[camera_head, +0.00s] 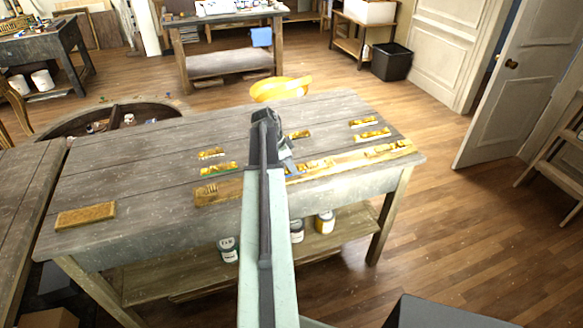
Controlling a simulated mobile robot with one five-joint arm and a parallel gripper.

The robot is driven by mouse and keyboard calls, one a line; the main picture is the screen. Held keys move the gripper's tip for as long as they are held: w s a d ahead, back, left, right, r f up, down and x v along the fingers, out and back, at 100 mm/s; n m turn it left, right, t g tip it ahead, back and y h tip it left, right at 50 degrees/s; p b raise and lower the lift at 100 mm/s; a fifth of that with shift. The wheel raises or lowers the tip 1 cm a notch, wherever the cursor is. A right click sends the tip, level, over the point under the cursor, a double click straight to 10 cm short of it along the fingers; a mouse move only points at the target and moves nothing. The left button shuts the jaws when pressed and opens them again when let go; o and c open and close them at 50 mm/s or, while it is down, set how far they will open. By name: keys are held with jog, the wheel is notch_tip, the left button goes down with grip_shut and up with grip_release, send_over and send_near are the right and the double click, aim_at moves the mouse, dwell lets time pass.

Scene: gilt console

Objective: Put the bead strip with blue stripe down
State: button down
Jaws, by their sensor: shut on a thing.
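My arm reaches out over the grey wooden table (135,165), and my gripper (287,153) is low over the table near the long gilt moulding (345,160). The moulding runs along the front edge, partly behind my arm. A green-edged strip (219,169) and a plain gilt strip (210,153) lie to the left. Two more strips (363,123) (373,134) lie to the right.
A flat golden-brown block (86,215) lies at the table's left front. A yellow rounded object (280,89) shows at the far edge. Cans (228,250) stand on the lower shelf. Bare tabletop lies at left and back. Another workbench (225,22) stands beyond.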

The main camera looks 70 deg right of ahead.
jog(key=c, duration=1.1)
grip_release()
jog(key=shift+o, duration=0.2)
jog(key=shift+r+p, duration=0.45)
jog(key=shift+p, duration=0.1)
jog(key=p+v, duration=1)
jog(key=v, duration=0.1)
jog(key=shift+w, duration=0.2)
jog(key=shift+a+r, duration=0.1)
jog(key=shift+a, duration=0.05)
